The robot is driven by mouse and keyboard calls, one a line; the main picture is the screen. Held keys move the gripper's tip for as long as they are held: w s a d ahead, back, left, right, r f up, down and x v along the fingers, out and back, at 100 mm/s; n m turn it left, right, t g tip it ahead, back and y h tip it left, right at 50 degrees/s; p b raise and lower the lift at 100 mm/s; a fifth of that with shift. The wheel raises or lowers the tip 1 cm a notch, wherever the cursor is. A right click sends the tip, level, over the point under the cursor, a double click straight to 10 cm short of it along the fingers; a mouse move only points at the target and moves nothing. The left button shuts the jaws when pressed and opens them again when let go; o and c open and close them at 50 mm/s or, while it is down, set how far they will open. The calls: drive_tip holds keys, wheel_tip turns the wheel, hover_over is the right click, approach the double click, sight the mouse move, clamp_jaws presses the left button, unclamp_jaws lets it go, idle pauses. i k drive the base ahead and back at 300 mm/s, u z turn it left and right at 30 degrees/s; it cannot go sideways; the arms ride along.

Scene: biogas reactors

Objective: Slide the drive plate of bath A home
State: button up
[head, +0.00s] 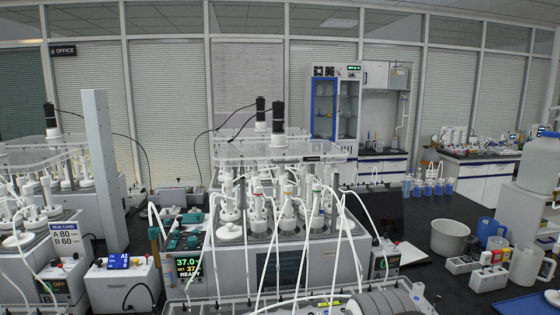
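The middle water bath (325,262) is a grey box with a row of white-capped bottles and tubes on top. Its controller display (188,266) reads about 37 and READY. Whether the plate is fully seated cannot be told. A second bath (20,262) stands at the left with a similar clear plate (25,156) and a controller showing OFF, apparently marked B. My gripper is not in view.
A grey upright post (102,150) stands between the two baths. A run card (65,234) reads A 80, B 60. White tubes loop in front of the middle bath. A pot (450,238), jugs and small bottles crowd the right bench. Some dark bench right of the bath is clear.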

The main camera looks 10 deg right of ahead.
sight(279, 149)
drive_tip(key=i, duration=0.85)
drive_tip(key=u, duration=0.05)
